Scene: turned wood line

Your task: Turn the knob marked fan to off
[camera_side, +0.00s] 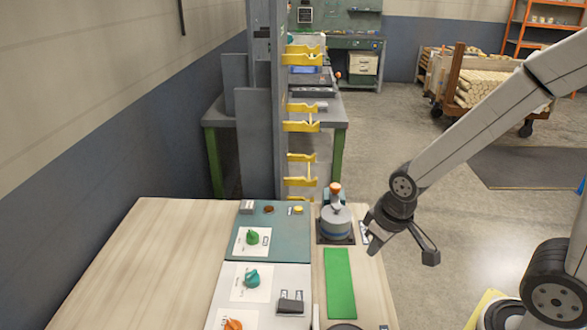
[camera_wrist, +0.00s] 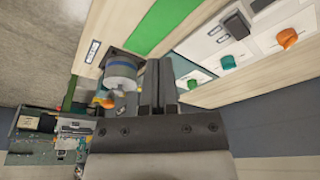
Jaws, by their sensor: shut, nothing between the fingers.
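Three knobs stand on white cards on the panels: a green knob (camera_side: 252,237), a teal knob (camera_side: 252,280) and an orange knob (camera_side: 232,325). The wrist view also shows the orange (camera_wrist: 287,38), teal (camera_wrist: 229,61) and green (camera_wrist: 192,84) knobs. The print on the cards is too small to read, so I cannot tell which knob is marked fan. My gripper (camera_wrist: 158,72) is shut and empty. In the side view it hangs to the right of the panels, near the grey-blue round device, apart from all the knobs.
The round device (camera_side: 335,222) with an orange top stands at the bench's back right. A green strip (camera_side: 339,284) lies right of the panels, and a dark rocker switch (camera_side: 291,303) is beside the teal knob. A grey post with yellow brackets (camera_side: 302,126) rises behind. Bare wood (camera_side: 150,270) lies left.

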